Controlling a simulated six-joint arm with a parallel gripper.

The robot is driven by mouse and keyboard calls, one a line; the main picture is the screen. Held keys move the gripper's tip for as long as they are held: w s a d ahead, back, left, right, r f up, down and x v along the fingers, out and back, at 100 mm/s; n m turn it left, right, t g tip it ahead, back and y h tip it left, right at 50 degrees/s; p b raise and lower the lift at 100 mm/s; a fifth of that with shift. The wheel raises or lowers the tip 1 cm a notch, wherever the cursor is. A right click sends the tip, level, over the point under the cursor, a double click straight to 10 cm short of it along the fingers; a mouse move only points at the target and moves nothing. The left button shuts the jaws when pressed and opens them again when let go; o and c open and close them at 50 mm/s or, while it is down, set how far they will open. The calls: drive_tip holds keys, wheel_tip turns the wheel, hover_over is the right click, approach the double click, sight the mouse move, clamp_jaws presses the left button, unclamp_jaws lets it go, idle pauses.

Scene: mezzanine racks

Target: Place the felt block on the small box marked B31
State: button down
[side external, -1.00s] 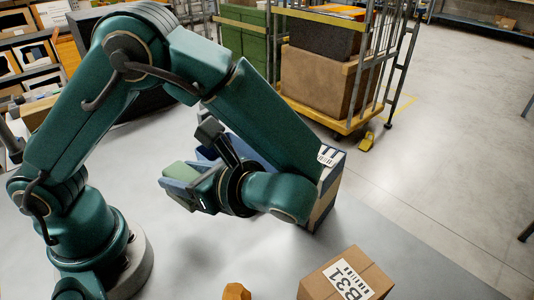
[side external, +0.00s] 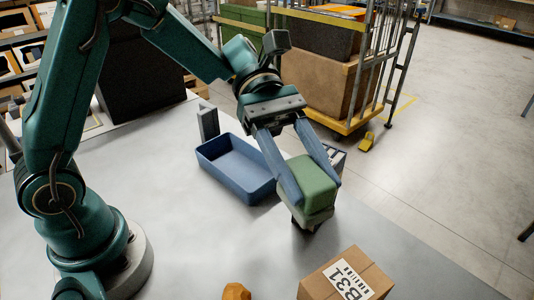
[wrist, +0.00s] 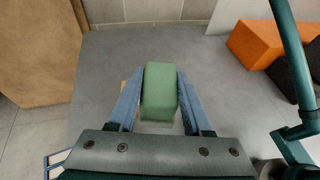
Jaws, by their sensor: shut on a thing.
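The felt block (side external: 316,182) is green with a paler lower part. My gripper (side external: 306,180) is shut on it, with a blue finger on each side, and holds it raised over the far right part of the table. In the wrist view the block (wrist: 159,92) sits between the two fingers. The small box marked B31 (side external: 376,274) is brown cardboard with a white label on top. It stands at the near right of the table, below and slightly right of the block in the side view, apart from it. I cannot identify it surely in the wrist view.
A blue open tray (side external: 213,166) lies left of my gripper. A labelled box (side external: 339,157) is mostly hidden behind the block. An orange lump (side external: 236,291) sits at the near edge. A cart (side external: 345,127) stands beyond the table. The table's middle is clear.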

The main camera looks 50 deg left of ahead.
drive_tip(key=w+a+r+n+t, duration=0.1)
drive_tip(key=w+a+n+t, duration=0.1)
drive_tip(key=w+n+t, duration=0.15)
hover_over(348, 283)
drive_tip(key=shift+h, duration=0.3)
wheel_tip(348, 283, down, 7)
drive_tip(key=shift+r, duration=0.1)
drive_tip(key=shift+f, duration=1.95)
drive_tip(key=shift+f, duration=0.1)
drive_tip(key=shift+c, duration=1.7)
unclamp_jaws()
